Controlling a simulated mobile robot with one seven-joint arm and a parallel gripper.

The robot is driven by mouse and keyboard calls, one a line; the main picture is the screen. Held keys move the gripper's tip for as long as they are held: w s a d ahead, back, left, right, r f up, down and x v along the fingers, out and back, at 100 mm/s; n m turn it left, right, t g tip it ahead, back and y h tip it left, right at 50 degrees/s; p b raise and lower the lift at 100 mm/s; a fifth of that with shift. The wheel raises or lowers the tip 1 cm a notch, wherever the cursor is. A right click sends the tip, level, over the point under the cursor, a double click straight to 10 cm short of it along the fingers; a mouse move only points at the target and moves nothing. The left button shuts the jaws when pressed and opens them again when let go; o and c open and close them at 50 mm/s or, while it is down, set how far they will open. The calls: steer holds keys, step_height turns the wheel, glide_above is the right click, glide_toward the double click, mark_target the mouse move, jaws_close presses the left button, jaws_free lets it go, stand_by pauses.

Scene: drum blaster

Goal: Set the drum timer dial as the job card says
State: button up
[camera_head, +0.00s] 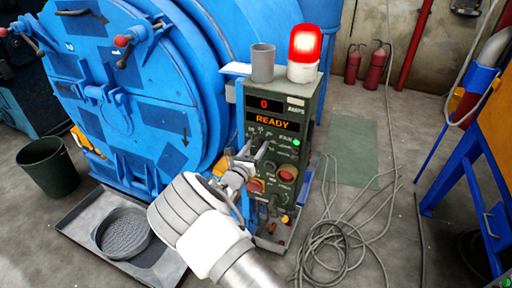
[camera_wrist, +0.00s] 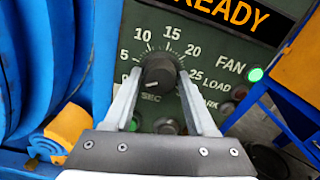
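The timer dial (camera_wrist: 160,73) is a dark round knob on the green control panel (camera_wrist: 205,50). Its scale reads 0, 5, 10, 15, 20, 25, with SEC below. A pale mark shows on the knob's lower left; I cannot tell exactly what it points at. My gripper (camera_wrist: 161,82) is open, with one finger on each side of the dial and slight gaps showing; contact is unclear. In the head view my gripper (camera_head: 246,165) is at the panel's left and hides part of it. The display (camera_head: 268,113) reads 0 and READY. No readable job card shows.
A lit red beacon (camera_head: 304,48) and a grey cup (camera_head: 263,62) stand on the control box. The blue drum machine (camera_head: 130,85) is close on the left. A green FAN lamp (camera_wrist: 255,74) is right of the dial. Cables (camera_head: 340,245) lie on the floor at right.

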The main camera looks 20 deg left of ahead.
jaws_close()
steer(key=shift+m, duration=0.3)
steer(key=m+b, duration=0.2)
steer(key=m, duration=0.1)
steer(key=shift+f+m, duration=0.1)
steer(key=shift+m, duration=0.3)
steer(key=m+b, duration=0.2)
steer(key=m, duration=0.1)
steer(key=shift+f+m, duration=0.1)
steer(key=shift+m, duration=0.2)
steer(key=m+b, duration=0.5)
steer(key=b, duration=0.1)
steer(key=shift+m, duration=0.4)
steer(key=shift+m+b, duration=1)
steer(key=shift+b, duration=0.4)
steer(key=shift+r, duration=0.2)
